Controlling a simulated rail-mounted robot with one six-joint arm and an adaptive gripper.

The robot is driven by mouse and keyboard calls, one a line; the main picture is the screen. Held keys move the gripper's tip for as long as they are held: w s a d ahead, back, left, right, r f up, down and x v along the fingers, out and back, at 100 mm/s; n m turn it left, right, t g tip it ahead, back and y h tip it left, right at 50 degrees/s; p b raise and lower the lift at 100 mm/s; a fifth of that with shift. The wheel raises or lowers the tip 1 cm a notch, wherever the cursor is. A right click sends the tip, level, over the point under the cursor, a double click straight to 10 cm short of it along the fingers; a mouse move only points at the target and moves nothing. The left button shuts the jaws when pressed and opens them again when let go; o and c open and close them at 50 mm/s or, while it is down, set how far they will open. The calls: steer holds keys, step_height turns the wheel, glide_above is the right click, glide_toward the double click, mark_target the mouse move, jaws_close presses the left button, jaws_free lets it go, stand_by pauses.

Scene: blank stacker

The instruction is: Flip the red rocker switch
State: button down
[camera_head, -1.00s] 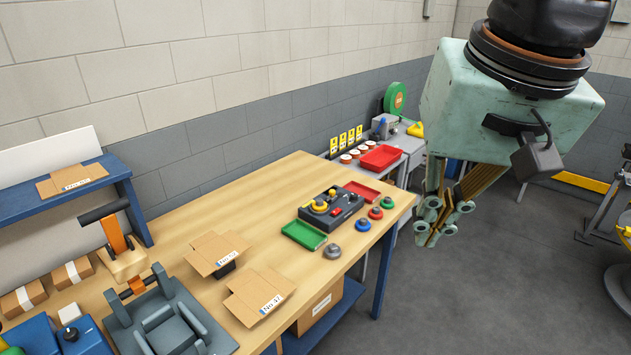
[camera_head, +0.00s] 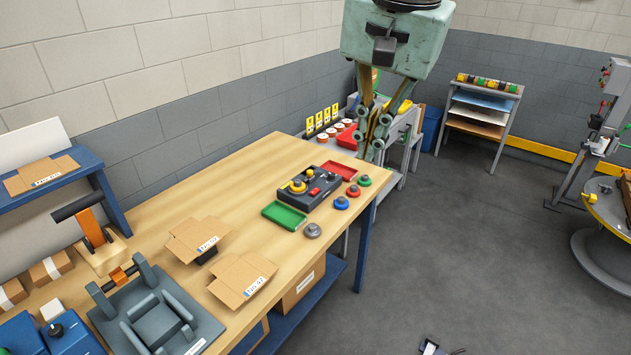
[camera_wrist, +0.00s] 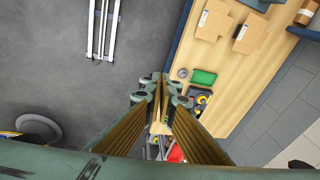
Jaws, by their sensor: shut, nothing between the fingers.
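The red rocker switch (camera_head: 315,191) sits on a dark control box (camera_head: 325,183) near the far right end of the wooden bench. A yellow knob (camera_head: 298,186) is on the left of the same box. My gripper (camera_head: 368,158) hangs down over the bench's far right corner, to the right of the box and above it, apart from it. Its fingers are shut and empty. In the wrist view my gripper (camera_wrist: 161,80) partly covers the control box (camera_wrist: 198,99), and the red switch is hard to make out there.
A green tray (camera_head: 284,216), a grey knob (camera_head: 312,230) and blue, red and green buttons (camera_head: 341,203) surround the box. A red tray (camera_head: 339,170) lies behind it. Open cartons (camera_head: 243,280) stand nearer on the bench (camera_head: 185,196).

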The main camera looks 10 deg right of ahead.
steer(key=w+f+m+p, duration=0.15)
steer(key=w+m, duration=0.35)
steer(key=w, duration=0.8)
steer(key=m+g+p, duration=0.3)
steer(key=m+p, duration=0.2)
steer(key=m, duration=0.9)
glide_above(317, 188)
step_height(317, 188, down, 24)
steer(key=shift+s+a, duration=0.2)
steer(key=shift+a, duration=0.1)
steer(key=shift+f, duration=0.25)
steer(key=shift+d+f+p, duration=0.1)
steer(key=shift+f+p, duration=0.5)
steer(key=shift+f, duration=6.2)
steer(key=shift+w+d+f, duration=0.1)
steer(key=shift+d, duration=0.1)
